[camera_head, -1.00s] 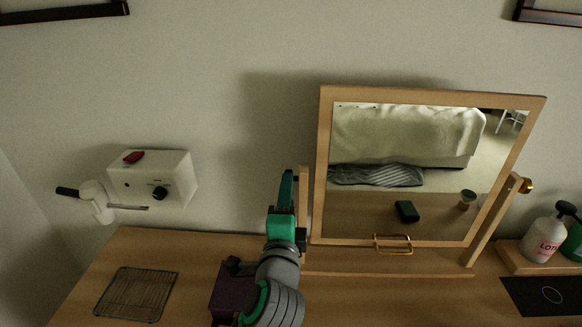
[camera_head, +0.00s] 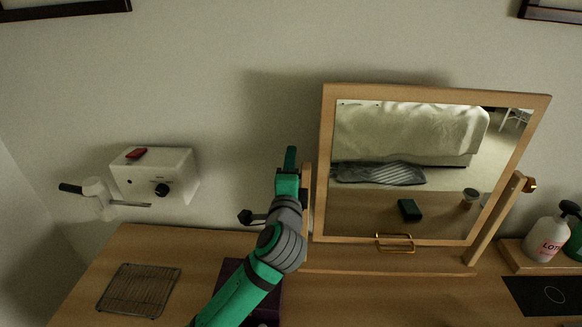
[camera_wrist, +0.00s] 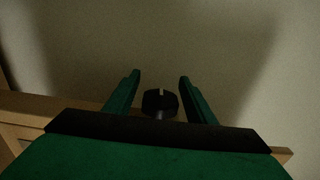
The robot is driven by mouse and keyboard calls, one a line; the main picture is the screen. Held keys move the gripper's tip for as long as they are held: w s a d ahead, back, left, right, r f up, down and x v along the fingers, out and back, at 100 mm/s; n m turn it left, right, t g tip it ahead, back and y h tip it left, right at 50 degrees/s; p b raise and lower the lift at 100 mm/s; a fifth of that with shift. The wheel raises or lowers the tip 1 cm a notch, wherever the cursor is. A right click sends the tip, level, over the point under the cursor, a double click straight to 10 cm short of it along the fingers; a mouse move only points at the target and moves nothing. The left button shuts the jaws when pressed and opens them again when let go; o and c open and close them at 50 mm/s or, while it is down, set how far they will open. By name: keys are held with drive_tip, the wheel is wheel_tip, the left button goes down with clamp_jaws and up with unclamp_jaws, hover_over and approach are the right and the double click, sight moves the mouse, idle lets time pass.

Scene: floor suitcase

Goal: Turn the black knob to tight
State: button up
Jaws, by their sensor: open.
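A black knob (camera_wrist: 160,104) with a notch in its upper edge shows in the wrist view, between my gripper's two green fingers. There is a gap on both sides, so the fingers do not touch it. My gripper (camera_wrist: 160,76) is open. In the head view my gripper (camera_head: 290,160) points up and away, just left of the tilting mirror's wooden left post (camera_head: 307,195). The knob between the fingers cannot be made out in that view, and my arm covers this area. No tight marking is readable.
The framed mirror (camera_head: 322,150) stands on the wooden table (camera_head: 200,245). A white wall box (camera_head: 175,170) with its own black dial (camera_head: 162,190) is at left. A wire rack (camera_head: 138,290), a purple box (camera_head: 235,270) and a lotion bottle (camera_head: 547,238) are on the table.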

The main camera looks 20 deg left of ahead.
drive_tip(key=c, duration=1)
drive_tip(key=shift+r+t, duration=0.15)
drive_tip(key=shift+t, duration=0.45)
drive_tip(key=o, duration=1)
